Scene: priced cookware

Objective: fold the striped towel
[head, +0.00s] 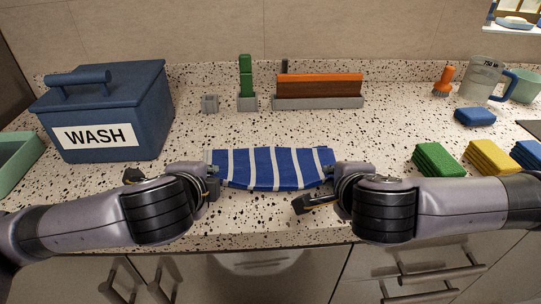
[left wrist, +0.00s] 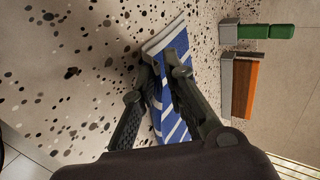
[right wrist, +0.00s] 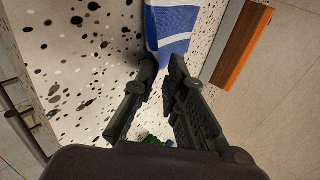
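The striped towel (head: 270,168), blue with white stripes, spans between my two grippers near the counter's front in the head view. Its front edge bows toward me. My left gripper (head: 213,178) is at the towel's left end; in the left wrist view the towel (left wrist: 164,44) passes between its fingers (left wrist: 160,60), which pinch it. My right gripper (head: 340,172) is at the right end; in the right wrist view the towel (right wrist: 173,25) narrows into its nearly closed fingers (right wrist: 163,66). The towel's underside is hidden, so I cannot tell how far it is lifted.
A blue WASH bin (head: 105,110) stands at the left. The counter between towel and holders is clear.

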